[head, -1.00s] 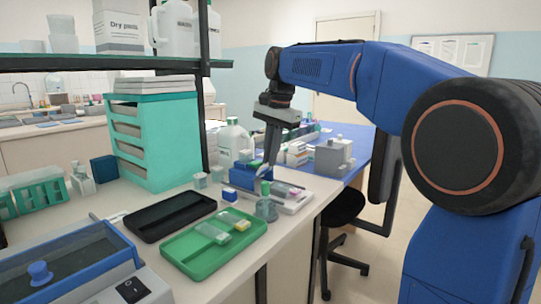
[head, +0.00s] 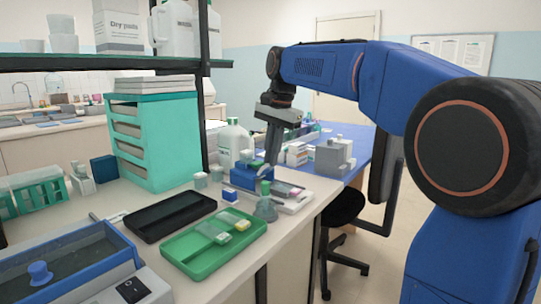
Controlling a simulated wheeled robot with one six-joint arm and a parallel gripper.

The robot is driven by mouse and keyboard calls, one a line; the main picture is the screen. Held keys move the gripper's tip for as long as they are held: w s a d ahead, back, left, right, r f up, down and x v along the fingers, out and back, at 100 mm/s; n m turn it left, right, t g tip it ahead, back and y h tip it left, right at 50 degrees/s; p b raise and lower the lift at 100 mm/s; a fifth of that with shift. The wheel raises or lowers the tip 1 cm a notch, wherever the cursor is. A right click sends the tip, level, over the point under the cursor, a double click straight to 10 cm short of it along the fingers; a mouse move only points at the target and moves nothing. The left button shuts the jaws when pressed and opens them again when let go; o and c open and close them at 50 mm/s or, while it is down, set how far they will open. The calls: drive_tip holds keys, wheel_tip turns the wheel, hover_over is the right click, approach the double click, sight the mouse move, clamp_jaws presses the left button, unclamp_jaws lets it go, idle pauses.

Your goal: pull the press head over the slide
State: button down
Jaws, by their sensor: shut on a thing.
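A small press with a blue body (head: 243,178) and a pale base (head: 297,204) stands near the counter's right edge. A slide with a pink patch (head: 289,188) lies on the base, to the right of the blue body. My gripper (head: 269,160) points down at the press from above, its fingers close together. It is shut on what appears to be the press head; the small grip point is hard to make out, and the fingers partly hide the press behind them.
A flask with a green stopper (head: 265,205) stands just in front of the press. A green tray (head: 190,255) with slides and a black tray (head: 150,220) lie to the left. A white jug (head: 233,143) stands behind. A teal rack (head: 165,150) is further left.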

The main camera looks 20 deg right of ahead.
drive_tip(key=s+d, duration=0.1)
drive_tip(key=s, duration=0.1)
drive_tip(key=s+d, duration=0.4)
drive_tip(key=s, duration=0.1)
drive_tip(key=shift+d, duration=0.1)
drive_tip(key=c, duration=1.9)
unclamp_jaws()
drive_tip(key=shift+s+d, duration=0.1)
drive_tip(key=shift+s, duration=0.05)
drive_tip(key=shift+r, duration=0.55)
wheel_tip(320, 180, up, 16)
drive_tip(key=s+d, duration=0.1)
drive_tip(key=s, duration=0.1)
drive_tip(key=shift+s+d, duration=0.2)
drive_tip(key=shift+d, duration=0.2)
